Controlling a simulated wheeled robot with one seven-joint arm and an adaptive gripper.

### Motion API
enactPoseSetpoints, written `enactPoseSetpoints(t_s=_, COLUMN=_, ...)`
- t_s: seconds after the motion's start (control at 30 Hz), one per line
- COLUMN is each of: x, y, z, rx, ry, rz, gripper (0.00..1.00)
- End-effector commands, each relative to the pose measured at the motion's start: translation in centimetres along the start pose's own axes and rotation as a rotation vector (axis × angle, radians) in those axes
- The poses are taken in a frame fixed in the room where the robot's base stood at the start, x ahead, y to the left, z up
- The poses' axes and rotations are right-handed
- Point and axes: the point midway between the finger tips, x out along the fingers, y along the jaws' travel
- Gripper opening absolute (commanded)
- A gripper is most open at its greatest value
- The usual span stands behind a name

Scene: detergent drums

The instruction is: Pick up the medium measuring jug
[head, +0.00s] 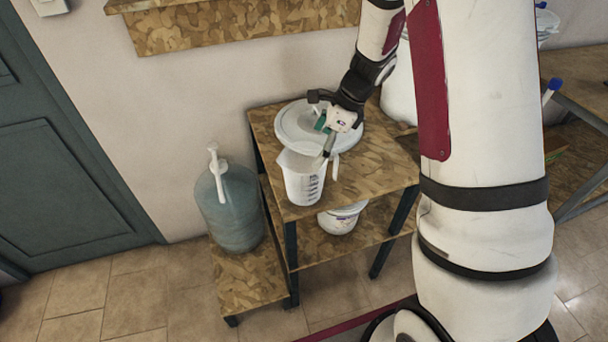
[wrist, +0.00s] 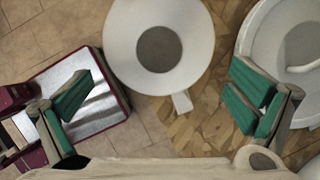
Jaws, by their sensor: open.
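The measuring jug (head: 301,184) is white with dark graduation marks and stands upright near the front edge of the wooden table. In the wrist view the jug (wrist: 121,38) shows from above, at the top centre, with its handle pointing down the picture. I cannot confirm its size class. My gripper (head: 328,142) is above the table, just behind and to the right of the jug's rim. In the wrist view my gripper's (wrist: 162,101) green-padded fingers are wide apart, with nothing held between them; the jug lies beyond them. Whether they touch it is unclear.
A white lidded drum (head: 292,126) stands behind the jug. A white tub (head: 342,217) is on the lower shelf. A bluish drum with a pump (head: 232,210) stands on a low stand at left. A pale edge with a loop crosses the wrist view's bottom; I cannot identify it.

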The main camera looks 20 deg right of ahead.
Motion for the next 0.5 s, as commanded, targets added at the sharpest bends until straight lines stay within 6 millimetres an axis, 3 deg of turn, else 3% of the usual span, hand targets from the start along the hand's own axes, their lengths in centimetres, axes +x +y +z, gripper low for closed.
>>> enactPoseSetpoints(t_s=0.1, x=2.0, y=0.1, z=0.0, rx=0.001, ry=0.001, rz=0.002, gripper=1.00)
enactPoseSetpoints(t_s=0.5, x=5.6, y=0.2, z=-0.1, rx=-0.001, ry=0.001, rz=0.003, gripper=1.00)
